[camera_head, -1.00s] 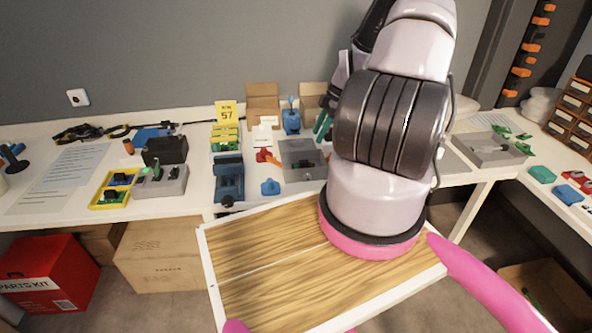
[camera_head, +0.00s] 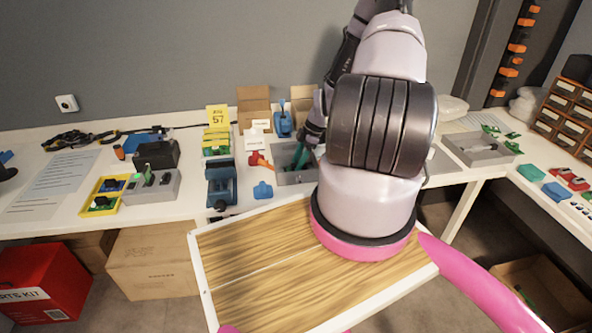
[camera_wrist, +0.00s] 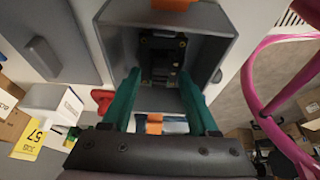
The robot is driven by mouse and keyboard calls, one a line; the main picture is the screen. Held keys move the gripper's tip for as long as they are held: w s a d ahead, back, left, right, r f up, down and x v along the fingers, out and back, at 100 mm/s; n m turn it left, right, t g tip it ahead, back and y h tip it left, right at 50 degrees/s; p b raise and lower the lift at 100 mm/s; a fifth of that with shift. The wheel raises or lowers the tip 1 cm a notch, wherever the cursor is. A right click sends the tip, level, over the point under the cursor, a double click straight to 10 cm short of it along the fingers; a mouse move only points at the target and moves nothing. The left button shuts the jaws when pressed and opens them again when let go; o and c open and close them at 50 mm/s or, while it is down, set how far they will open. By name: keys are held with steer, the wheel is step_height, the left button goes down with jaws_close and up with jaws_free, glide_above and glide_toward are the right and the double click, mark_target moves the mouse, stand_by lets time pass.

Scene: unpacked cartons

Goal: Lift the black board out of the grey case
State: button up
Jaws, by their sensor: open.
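The grey case (camera_head: 293,179) stands open on the white bench in the head view, partly hidden by my arm. The wrist view looks into this grey case (camera_wrist: 224,62). The black board (camera_wrist: 158,55) is inside it, towards the far wall, with small parts on its face. My gripper (camera_wrist: 158,78) is open, its two teal fingers pointing into the case with the lower part of the board between and beyond their tips. I cannot tell if they touch it. In the head view my gripper (camera_head: 299,156) is at the case opening.
A blue part (camera_head: 263,190) and a red part (camera_head: 259,160) lie left of the case. A blue device (camera_head: 221,184) stands further left. A yellow 57 sign (camera_head: 217,116) and open cartons (camera_head: 254,103) stand behind. An open grey tray (camera_head: 480,149) is on the right.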

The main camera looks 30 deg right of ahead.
jaws_close()
steer(key=shift+r, duration=0.1)
step_height(320, 180, up, 10)
stand_by(0.6)
